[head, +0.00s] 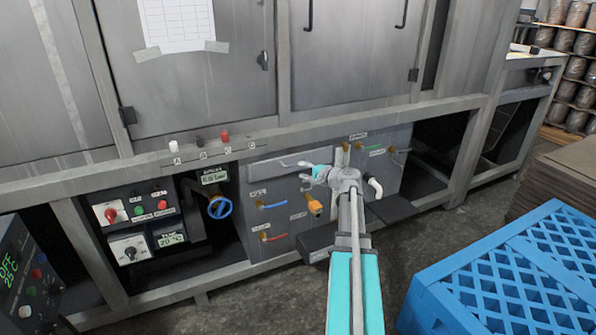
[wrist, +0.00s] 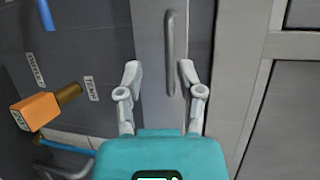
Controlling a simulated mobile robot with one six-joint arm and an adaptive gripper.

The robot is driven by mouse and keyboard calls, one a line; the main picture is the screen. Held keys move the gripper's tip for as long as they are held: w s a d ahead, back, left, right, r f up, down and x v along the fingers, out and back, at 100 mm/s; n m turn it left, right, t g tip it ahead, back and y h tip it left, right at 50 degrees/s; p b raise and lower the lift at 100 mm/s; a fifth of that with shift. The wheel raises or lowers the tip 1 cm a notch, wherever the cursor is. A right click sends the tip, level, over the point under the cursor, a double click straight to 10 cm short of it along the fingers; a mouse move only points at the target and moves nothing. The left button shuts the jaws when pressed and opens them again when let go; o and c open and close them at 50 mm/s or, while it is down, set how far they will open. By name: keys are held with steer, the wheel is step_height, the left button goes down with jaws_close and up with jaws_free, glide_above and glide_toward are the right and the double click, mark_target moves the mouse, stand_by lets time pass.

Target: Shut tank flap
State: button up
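The tank flap (head: 268,170) looks like a long light grey panel in the front of the machine, below the row of knobs. In the wrist view, the flap (wrist: 148,25) runs up the middle and carries a grey bar handle (wrist: 170,50). My gripper (head: 312,172) is in front of the flap's right part in the head view. In the wrist view, my gripper (wrist: 160,75) is open, and the handle lies between the lines of its two fingers, nearer the right one. I see no clear contact. My arm hides part of the flap, and its opening angle is hard to tell.
A white bent pipe (head: 375,187) is right of my gripper. A blue crate (head: 500,275) stands at right front. Grey floor (head: 270,295) is clear at front.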

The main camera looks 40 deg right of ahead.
steer(key=s+d+r+p, duration=0.2)
steer(key=s+r+p, duration=0.4)
steer(key=s, duration=0.4)
steer(key=shift+s+d+r, duration=0.2)
steer(key=shift+s+r, duration=0.05)
steer(key=shift+s, duration=0.05)
stand_by(1.4)
stand_by(0.8)
steer(key=w+a+f+n+g+y, duration=0.1)
steer(key=w+a+f+n+g, duration=0.15)
steer(key=a, duration=0.65)
steer(key=w+a+f+n+g+y, duration=0.1)
steer(key=a+f+n+g, duration=0.25)
steer(key=a, duration=0.55)
steer(key=w+a+f+n+g+y, duration=0.1)
steer(key=w+a+f+n+g, duration=0.2)
steer(key=a, duration=0.6)
steer(key=s+a+f+n+g+h, duration=0.3)
steer(key=s+a+n, duration=0.15)
steer(key=a, duration=0.55)
steer(key=s+a+f+n+g+h, duration=0.2)
steer(key=s+a+f+n+g, duration=0.15)
steer(key=s+a, duration=0.4)
step_height(320, 180, up, 38)
steer(key=w+a+p, duration=0.1)
steer(key=a+p, duration=0.1)
steer(key=p, duration=3.5)
steer(key=shift+w+f+h+p, duration=0.15)
steer(key=shift+w+h+p, duration=0.15)
steer(key=shift+w+p, duration=0.1)
